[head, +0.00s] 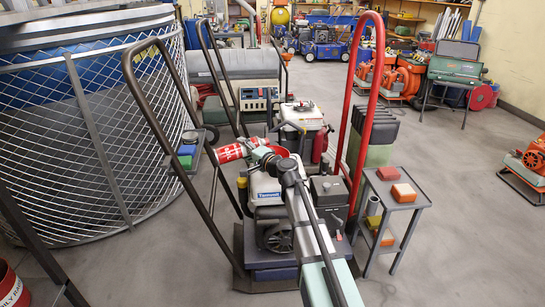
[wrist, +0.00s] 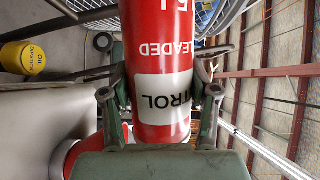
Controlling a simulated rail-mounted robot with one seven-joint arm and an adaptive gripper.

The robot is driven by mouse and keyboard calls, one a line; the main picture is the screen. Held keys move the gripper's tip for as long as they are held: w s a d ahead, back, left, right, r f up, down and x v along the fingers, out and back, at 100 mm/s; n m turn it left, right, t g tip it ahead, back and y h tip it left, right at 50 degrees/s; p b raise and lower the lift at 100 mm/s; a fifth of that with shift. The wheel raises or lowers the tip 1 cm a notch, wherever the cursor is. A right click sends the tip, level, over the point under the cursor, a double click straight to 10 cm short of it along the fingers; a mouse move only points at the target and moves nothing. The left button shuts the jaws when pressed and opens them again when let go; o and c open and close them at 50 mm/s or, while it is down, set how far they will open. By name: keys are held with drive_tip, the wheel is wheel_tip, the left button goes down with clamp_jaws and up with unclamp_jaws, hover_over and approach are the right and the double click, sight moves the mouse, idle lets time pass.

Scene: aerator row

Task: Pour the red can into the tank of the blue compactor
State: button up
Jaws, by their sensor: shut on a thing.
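My gripper (head: 262,152) is shut on the red can (head: 229,153), a cylinder with white label patches that lies close to horizontal. In the wrist view, the can (wrist: 158,45) passes between both fingers (wrist: 162,95) and shows parts of "unleaded" and "petrol". The compactor (head: 275,272) has a dark blue base and a white tank (head: 264,188), just below the can and gripper. A red rounded piece (head: 281,151) shows beside the gripper, partly hidden. A red rim (wrist: 66,156) shows low left in the wrist view. The tank's opening and any flow are not visible.
A yellow dipstick cap (wrist: 24,57) is left of the can in the wrist view. A tall red handle (head: 377,90) and a grey stand with coloured blocks (head: 397,197) are at the right. A mesh-walled drum (head: 85,130) is at the left. Bare floor (head: 460,230) lies at the right.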

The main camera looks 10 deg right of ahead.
sight(251, 140)
drive_tip(key=shift+r+m, duration=0.5)
drive_tip(key=shift+r, duration=0.05)
drive_tip(key=shift+b, duration=0.4)
drive_tip(key=shift+w+d+r+m+t+y+b, duration=0.15)
drive_tip(key=shift+d+m+t+b, duration=0.2)
drive_tip(key=shift+m+b, duration=0.5)
drive_tip(key=shift+s+d+f+m+t+y+b, duration=0.15)
drive_tip(key=shift+m+t+b, duration=0.3)
drive_tip(key=shift+m+b, duration=0.35)
idle(2.5)
drive_tip(key=shift+w+d+r+m+t+b, duration=0.15)
drive_tip(key=shift+d+r+m+t+b, duration=0.2)
drive_tip(key=shift+r+m, duration=0.4)
drive_tip(key=shift+w+d+r+m+t+b, duration=0.15)
drive_tip(key=shift+d+r+m+t+b, duration=0.15)
drive_tip(key=shift+r+m, duration=0.4)
idle(0.7)
drive_tip(key=shift+d+f, duration=0.1)
drive_tip(key=shift+w+d+r+m+t+b, duration=0.1)
drive_tip(key=shift+d+r+m+t+b, duration=0.25)
drive_tip(key=shift+m, duration=0.5)
drive_tip(key=shift+w+d+r+m+t, duration=0.1)
drive_tip(key=shift+d+r+m, duration=0.35)
drive_tip(key=shift+m, duration=0.4)
